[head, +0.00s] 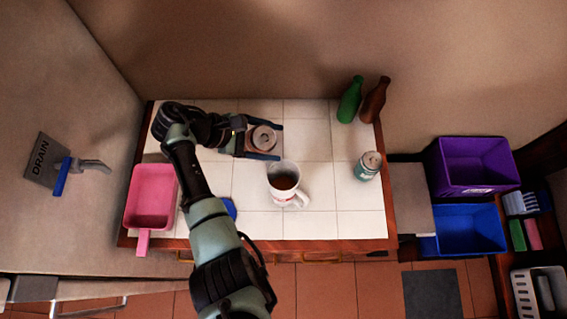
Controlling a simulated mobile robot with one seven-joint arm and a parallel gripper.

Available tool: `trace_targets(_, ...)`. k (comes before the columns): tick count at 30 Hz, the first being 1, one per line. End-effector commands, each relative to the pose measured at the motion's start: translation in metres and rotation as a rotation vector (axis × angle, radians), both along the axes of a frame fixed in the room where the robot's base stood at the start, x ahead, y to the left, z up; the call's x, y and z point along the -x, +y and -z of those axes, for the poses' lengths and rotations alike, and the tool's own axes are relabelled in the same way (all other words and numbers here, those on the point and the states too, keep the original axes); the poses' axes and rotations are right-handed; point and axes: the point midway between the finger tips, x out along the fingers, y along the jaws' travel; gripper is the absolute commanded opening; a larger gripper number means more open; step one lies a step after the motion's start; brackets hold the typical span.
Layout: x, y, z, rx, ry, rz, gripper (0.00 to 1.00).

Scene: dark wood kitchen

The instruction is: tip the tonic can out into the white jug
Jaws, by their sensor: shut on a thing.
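A can with a silver top and a pinkish side (262,138) is between the fingers of my gripper (279,141), which is shut on it. The can looks upright, with its top facing up; whether it touches the counter I cannot tell. Its label is not readable. The white jug (283,167) stands on the tiled counter just in front of the gripper and a little to the right, with brown liquid inside and its handle toward the lower right. A second can, teal and silver (368,166), stands at the counter's right side, apart from my gripper.
A green bottle (349,101) and a brown bottle (374,101) stand at the back right. A pink dustpan-like tray (151,198) lies at the left. A blue round thing (230,208) is partly hidden by my arm. Purple (477,165) and blue (468,229) bins stand right of the counter.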

Motion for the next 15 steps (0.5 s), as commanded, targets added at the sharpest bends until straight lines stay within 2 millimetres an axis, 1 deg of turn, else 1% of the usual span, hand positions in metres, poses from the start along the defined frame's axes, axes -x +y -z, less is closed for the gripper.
trace_targets(1,0.0029,-0.0024,-0.0071,-0.025,-0.026,0.002,0.15)
trace_targets(8,0.0087,-0.0082,-0.0075,-0.128,-0.135,0.002,0.15)
trace_targets(15,0.0072,-0.0067,-0.0085,-0.236,-0.249,0.002,0.15)
